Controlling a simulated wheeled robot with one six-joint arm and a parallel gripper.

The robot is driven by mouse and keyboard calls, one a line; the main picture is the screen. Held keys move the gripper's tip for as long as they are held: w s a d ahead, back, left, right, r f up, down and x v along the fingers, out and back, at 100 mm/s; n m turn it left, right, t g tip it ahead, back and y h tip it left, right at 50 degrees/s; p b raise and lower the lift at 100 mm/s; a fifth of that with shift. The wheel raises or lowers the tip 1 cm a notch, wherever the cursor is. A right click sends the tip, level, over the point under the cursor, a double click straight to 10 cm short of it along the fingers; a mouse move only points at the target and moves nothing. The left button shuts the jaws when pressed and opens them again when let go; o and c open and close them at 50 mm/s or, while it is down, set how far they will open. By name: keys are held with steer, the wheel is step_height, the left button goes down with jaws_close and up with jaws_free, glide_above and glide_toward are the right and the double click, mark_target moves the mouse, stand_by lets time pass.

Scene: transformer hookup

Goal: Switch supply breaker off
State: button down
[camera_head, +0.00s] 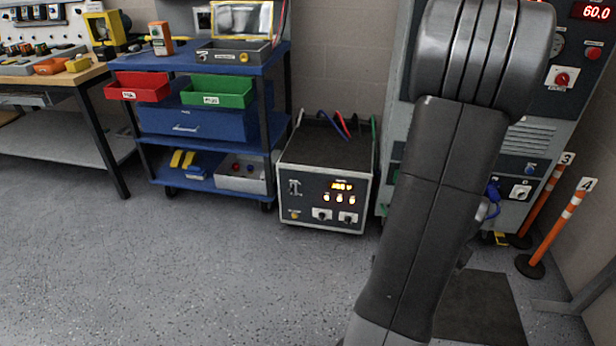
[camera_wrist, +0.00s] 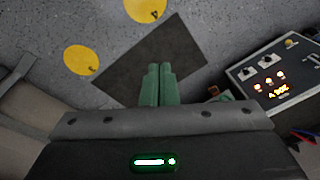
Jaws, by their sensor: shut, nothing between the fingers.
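My gripper (camera_wrist: 158,72) shows in the wrist view as two green fingers pressed together, with nothing between them, above the floor. In the head view my arm hides it. A grey supply box (camera_head: 325,201) with a lit amber display stands on the floor in the head view, left of my arm. Its front has a small switch-like part (camera_head: 295,187) at the left, lit lamps and two knobs; I cannot tell which way the switch is set. The box also shows at the right of the wrist view (camera_wrist: 245,76), apart from my fingers.
A tall grey cabinet (camera_head: 540,130) with a red-knobbed switch (camera_head: 562,78) stands behind my arm. Orange posts (camera_head: 563,228) stand at the right. A blue cart (camera_head: 190,130) and a workbench (camera_head: 60,78) are at the left. A dark mat (camera_head: 482,312) lies on otherwise open floor.

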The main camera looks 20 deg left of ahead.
steer(key=w+d+f+m+b, duration=0.1)
steer(key=w+d+f+b, duration=0.1)
steer(key=f, duration=0.4)
steer(key=w+d+f+m+t+b, duration=0.1)
steer(key=w+d+f+m+b, duration=0.1)
steer(key=w+d+f, duration=0.3)
steer(key=shift+w+d+f+h, duration=0.15)
steer(key=shift+w+f+h, duration=0.15)
steer(key=shift+w+f, duration=0.25)
steer(key=shift+s, duration=0.1)
